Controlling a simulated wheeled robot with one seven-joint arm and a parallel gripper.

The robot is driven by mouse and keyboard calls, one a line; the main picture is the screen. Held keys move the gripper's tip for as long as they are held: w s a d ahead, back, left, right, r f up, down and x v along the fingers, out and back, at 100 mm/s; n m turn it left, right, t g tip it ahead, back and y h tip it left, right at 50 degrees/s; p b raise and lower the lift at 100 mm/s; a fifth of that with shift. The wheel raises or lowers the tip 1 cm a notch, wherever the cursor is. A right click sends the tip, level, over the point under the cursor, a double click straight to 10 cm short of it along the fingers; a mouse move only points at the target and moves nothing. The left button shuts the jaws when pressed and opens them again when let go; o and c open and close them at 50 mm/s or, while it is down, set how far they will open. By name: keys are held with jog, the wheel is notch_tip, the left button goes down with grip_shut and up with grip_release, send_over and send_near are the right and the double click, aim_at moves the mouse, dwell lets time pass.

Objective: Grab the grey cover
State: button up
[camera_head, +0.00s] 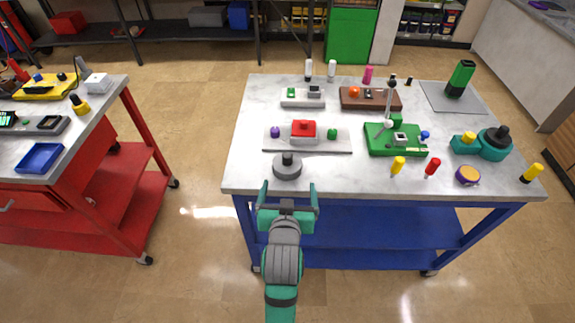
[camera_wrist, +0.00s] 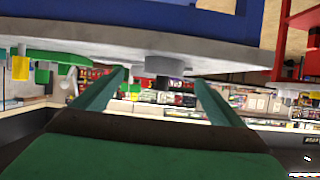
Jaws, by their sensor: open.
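The grey cover (camera_head: 287,167) is a round grey disc with a dark knob on top. It sits upright on the front left part of the grey tabletop, close to the front edge. In the wrist view, which appears upside down, the cover (camera_wrist: 163,66) shows between my two fingers with its dark knob pointing down in the picture. My gripper (camera_head: 287,187) is open and empty, at the table's front edge just in front of the cover. Its teal fingers (camera_wrist: 158,88) are spread wide. I cannot tell whether either finger touches the cover.
Behind the cover lies a grey plate (camera_head: 342,145) with a red block (camera_head: 303,131). A green fixture (camera_head: 380,145), yellow cylinder (camera_head: 398,165) and red cylinder (camera_head: 433,168) stand to the right. The tabletop (camera_head: 340,180) right of the cover is clear. A red bench (camera_head: 125,200) stands left.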

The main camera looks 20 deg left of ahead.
aim_at(287, 166)
jog(key=x, duration=0.3)
jog(key=r+x, duration=0.1)
jog(key=x, duration=0.3)
jog(key=a+r+x, duration=0.1)
jog(key=x, duration=0.2)
jog(key=shift+w, duration=0.7)
jog(key=shift+w+a+f, duration=0.25)
jog(key=shift+a, duration=0.1)
jog(key=shift+d, duration=0.2)
jog(key=c, duration=1.2)
